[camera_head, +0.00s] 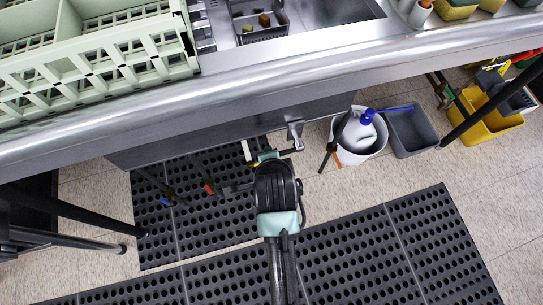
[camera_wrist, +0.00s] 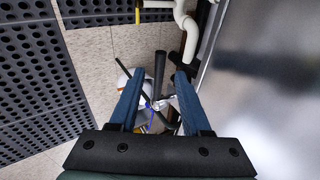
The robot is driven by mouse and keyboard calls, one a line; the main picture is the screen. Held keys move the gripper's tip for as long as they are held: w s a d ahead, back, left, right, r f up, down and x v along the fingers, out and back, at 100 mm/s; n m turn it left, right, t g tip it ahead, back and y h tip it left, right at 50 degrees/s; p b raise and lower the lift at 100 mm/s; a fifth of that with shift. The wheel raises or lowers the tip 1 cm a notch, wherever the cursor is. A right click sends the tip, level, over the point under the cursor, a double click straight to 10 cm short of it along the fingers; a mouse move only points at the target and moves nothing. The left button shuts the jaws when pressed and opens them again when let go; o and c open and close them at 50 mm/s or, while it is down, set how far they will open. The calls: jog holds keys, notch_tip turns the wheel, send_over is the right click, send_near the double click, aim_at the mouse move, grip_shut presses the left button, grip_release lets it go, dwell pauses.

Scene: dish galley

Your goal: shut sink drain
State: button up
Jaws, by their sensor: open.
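The sink's drain fitting shows as a small silver lever (camera_head: 295,133) under the steel counter in the head view. In the wrist view a silver metal piece (camera_wrist: 163,103), likely this lever, shows between and beyond my fingers. My gripper (camera_head: 270,154) is below the counter front, just left of and below the lever in the head view. In the wrist view my gripper (camera_wrist: 158,74) has its two blue fingers spread apart with nothing held. I cannot tell whether a finger touches the lever. The drain opening is not in view.
The steel counter edge (camera_head: 250,88) runs above my gripper. A green dish rack (camera_head: 95,55) sits on it. A white bucket (camera_head: 345,157) with a jug, a grey bin (camera_head: 412,130) and a yellow bucket (camera_head: 490,118) stand right. Black mats (camera_head: 350,258) cover the floor.

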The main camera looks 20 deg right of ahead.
jog(key=shift+p+v, duration=0.6)
jog(key=shift+v, duration=1.75)
